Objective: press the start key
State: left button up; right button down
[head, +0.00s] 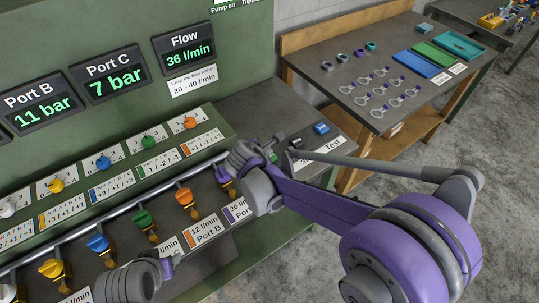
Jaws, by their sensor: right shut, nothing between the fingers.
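I cannot make out a start key in the head view. The green test bench (165,60) carries a Flow display (189,54) reading 36 l/min, a Port C display (114,76) at 7 bar and a Port B display (41,104) at 11 bar. My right gripper (272,147) is shut and empty, over the bench's right end near a label ending in "Test" (333,143); the arm hides part of the surface there. My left gripper (168,266) shows at the bottom, low before the valves; its fingers are too unclear to read.
Coloured knobs, such as an orange one (190,123), line the panel above a grey pipe (130,205). Valves with coloured handles, such as an orange one (184,197), hang below. A small blue item (321,128) lies at the right end. A parts table (340,70) stands behind.

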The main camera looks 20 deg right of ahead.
jog(key=shift+r, duration=0.1)
jog(key=shift+r+p, duration=1.3)
jog(key=shift+r, duration=1.2)
pick_arm(q)
jog(key=r, duration=0.1)
jog(key=w+r, duration=0.1)
jog(key=r, duration=0.1)
jog(key=shift+w+r, duration=0.15)
jog(key=shift+r, duration=0.1)
pick_arm(e)
jog(key=shift+f, duration=0.1)
jog(key=shift+s+d+m, duration=0.2)
jog(key=shift+s+m, duration=0.1)
jog(key=shift+s, duration=0.1)
jog(key=s+d+m+g+y, duration=0.1)
jog(key=s+m+y, duration=0.1)
jog(key=s+m, duration=0.7)
jog(key=s+d+f+m+g+y, duration=0.1)
jog(key=s+d+m+y, duration=0.1)
jog(key=s+m, duration=0.8)
jog(key=s+y, duration=0.1)
jog(key=s, duration=0.4)
jog(key=shift+d+m, duration=0.15)
jog(key=shift+m, duration=0.15)
